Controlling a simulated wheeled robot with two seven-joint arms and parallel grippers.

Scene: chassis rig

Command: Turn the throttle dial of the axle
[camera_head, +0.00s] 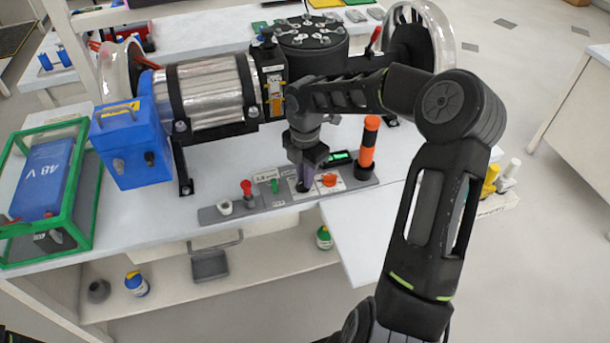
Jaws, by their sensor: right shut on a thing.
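The axle rig's grey control panel (262,207) lies along the front of the white bench. My right gripper (305,182) points down at the panel and is shut on a dark dial there. The gripper's fingers mostly hide this dial, so I cannot read its angle. From its place on the panel it appears to be the throttle dial. An orange knob (329,180) sits just right of the fingers, and a small green display (339,157) is behind it.
A red knob (246,188), a green switch (274,186) and a white knob (225,207) stand left of the fingers. An orange-black handle (368,148) stands upright to the right. The silver motor drum (211,92) and blue box (130,150) are behind. A green-framed 48 V battery (45,180) sits left.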

